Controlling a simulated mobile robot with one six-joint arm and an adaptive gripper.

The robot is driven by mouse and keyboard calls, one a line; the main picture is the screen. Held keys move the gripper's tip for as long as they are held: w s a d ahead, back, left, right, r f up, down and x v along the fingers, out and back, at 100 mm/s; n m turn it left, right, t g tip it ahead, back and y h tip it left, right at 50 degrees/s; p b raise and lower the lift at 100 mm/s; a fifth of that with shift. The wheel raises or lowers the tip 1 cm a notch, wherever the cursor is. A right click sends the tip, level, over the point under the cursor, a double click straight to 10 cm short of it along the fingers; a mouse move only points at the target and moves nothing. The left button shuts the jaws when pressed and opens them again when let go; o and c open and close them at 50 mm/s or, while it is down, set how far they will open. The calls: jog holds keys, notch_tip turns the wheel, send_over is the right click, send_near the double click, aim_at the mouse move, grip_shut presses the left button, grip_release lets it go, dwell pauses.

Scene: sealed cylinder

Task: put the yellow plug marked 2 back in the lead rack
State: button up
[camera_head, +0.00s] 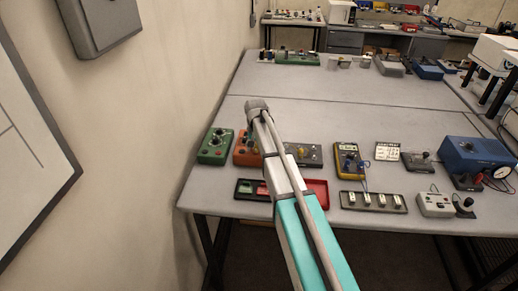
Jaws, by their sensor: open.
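My arm reaches from the bottom over the front table, and its end with my gripper (255,112) is above the orange box (243,158). My gripper is open, seen from behind and small; its fingertips are hard to make out. Small yellowish parts show by the arm at the orange box; I cannot tell whether one is the yellow plug, and no mark 2 can be read. A low grey rack (398,208) with several pale pieces lies at the front edge; I cannot tell whether it is the lead rack.
A green box (215,147) stands left of the orange one. A red-and-dark tray (318,193) lies in front, partly behind my arm. A yellow meter (348,160) and blue instrument (474,155) stand to the right. The table's middle is clear; a wall borders the left.

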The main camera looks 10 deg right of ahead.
jog(key=shift+c, duration=0.2)
grip_shut()
jog(key=shift+r, duration=0.1)
dwell(0.4)
jog(key=shift+r+p, duration=0.85)
jog(key=shift+p, duration=0.15)
jog(key=shift+r+p, duration=0.35)
jog(key=shift+r+p, duration=1.65)
jog(key=shift+r, duration=0.05)
jog(key=shift+w+f+b, duration=0.1)
jog(key=shift+f+b, duration=0.7)
jog(key=shift+f, duration=0.05)
